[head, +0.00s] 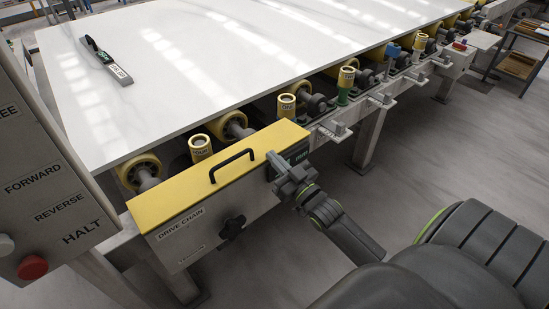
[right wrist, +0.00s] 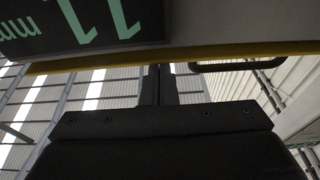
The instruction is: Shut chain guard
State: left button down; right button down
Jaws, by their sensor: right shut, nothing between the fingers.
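The chain guard's yellow lid (head: 225,175) lies over the grey box marked DRIVE CHAIN (head: 190,235), with no clear gap between them in the head view. A black bar handle (head: 232,165) stands on the lid, and a black knob (head: 232,227) is on the box front. My right gripper (head: 274,163) is at the box's right end, beside a small dark display (head: 297,154). In the right wrist view its fingers (right wrist: 160,86) are shut and empty, near the lid's yellow edge (right wrist: 75,65); the handle (right wrist: 238,66) is to the right. My left gripper is out of view.
A control panel (head: 50,180) with a red button (head: 32,267) stands at the left. Clear floor (head: 450,150) is at the right.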

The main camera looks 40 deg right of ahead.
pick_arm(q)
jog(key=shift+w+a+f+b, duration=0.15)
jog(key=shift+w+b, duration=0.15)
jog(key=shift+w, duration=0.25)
pick_arm(e)
jog(key=shift+s+f, duration=0.1)
jog(key=shift+f, duration=0.45)
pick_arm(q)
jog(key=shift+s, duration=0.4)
pick_arm(e)
jog(key=shift+f, duration=0.15)
